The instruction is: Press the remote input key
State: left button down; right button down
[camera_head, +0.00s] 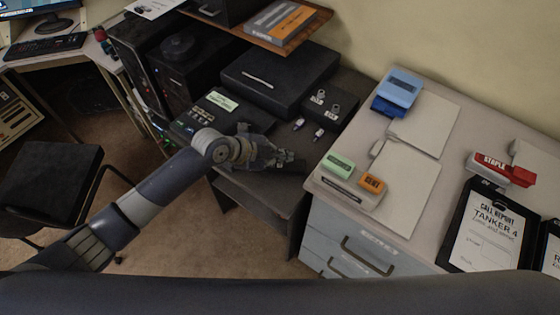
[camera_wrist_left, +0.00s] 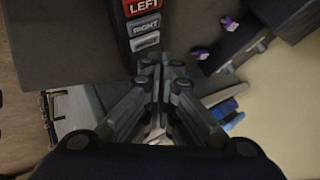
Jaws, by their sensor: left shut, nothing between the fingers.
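My left gripper (camera_head: 292,162) is shut and empty, over the right end of the dark desk. Its closed fingers also show in the left wrist view (camera_wrist_left: 158,66). Just ahead of the fingertips there is a black key strip (camera_wrist_left: 122,28). It carries a red key marked LEFT (camera_wrist_left: 143,6), a grey key marked RIGHT (camera_wrist_left: 145,25) and another grey key (camera_wrist_left: 146,42) whose label I cannot read. The fingertips appear close to this last key; contact cannot be told. I cannot tell which key is the remote input. In the head view my arm seems to hide the strip.
A small black box with two knobs (camera_head: 328,105) and two purple-tipped plugs (camera_head: 299,124) lie beyond the gripper. A large black case (camera_head: 280,75) stands behind. The drawer cabinet (camera_head: 335,232) rises right of the gripper, with green (camera_head: 339,163) and orange (camera_head: 371,183) items on top.

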dwell(0.6)
pick_arm(q)
jog(key=shift+f, duration=0.15)
jog(key=shift+f+b, duration=0.3)
jog(key=shift+b, duration=0.1)
jog(key=shift+f+b, duration=0.3)
dwell(0.4)
jog(key=shift+r, duration=0.1)
jog(key=shift+r+p, duration=0.25)
jog(key=shift+p, duration=0.05)
jog(key=shift+r+p, duration=0.3)
jog(key=shift+r, duration=0.1)
